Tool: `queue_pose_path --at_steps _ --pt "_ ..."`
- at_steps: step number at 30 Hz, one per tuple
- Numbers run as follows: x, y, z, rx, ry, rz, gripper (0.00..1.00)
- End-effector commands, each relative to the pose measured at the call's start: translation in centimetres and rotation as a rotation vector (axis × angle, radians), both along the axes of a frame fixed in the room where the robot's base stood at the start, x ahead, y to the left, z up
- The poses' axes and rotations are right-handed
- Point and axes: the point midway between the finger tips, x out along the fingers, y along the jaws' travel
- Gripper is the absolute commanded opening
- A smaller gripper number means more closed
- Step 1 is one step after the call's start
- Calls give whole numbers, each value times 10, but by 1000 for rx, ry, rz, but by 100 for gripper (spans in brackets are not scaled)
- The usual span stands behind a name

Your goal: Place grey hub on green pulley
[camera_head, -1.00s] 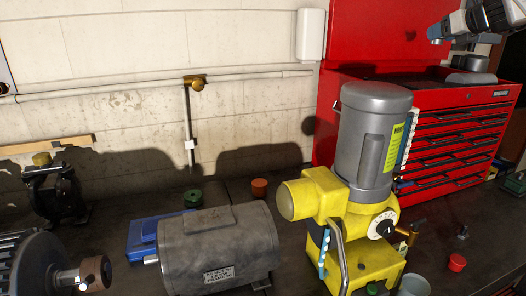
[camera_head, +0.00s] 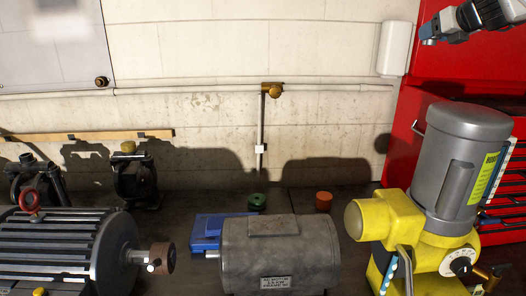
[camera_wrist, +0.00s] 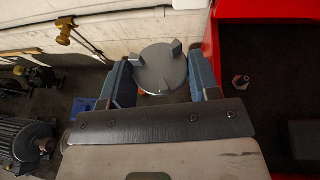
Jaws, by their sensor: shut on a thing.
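The grey hub (camera_wrist: 160,70), a round disc with three raised lugs, is between the blue fingers of my gripper (camera_wrist: 161,76) in the wrist view. The fingers are shut on its sides. My gripper (camera_head: 428,35) also shows at the top right of the head view, high in front of the red cabinet; I cannot make out the hub there. The green pulley (camera_head: 257,201) is on the dark bench behind the grey motor, beside a blue case. My gripper is well above and to the right of it. I cannot make out the pulley in the wrist view.
An orange round part (camera_head: 323,201) is right of the pulley. The grey motor (camera_head: 280,254), blue case (camera_head: 207,232) and tall yellow-and-grey machine (camera_head: 460,170) crowd the bench. A finned motor (camera_head: 65,250) is at the left. A wall pipe (camera_head: 190,92) runs behind.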

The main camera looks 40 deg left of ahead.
Motion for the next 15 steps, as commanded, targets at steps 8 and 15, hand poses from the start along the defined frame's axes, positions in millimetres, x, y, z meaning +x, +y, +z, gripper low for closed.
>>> queue_pose_path --at_steps 8,15 --pt "-27 82 -26 0 4 105 23" --pt "-45 155 -80 0 3 234 23"
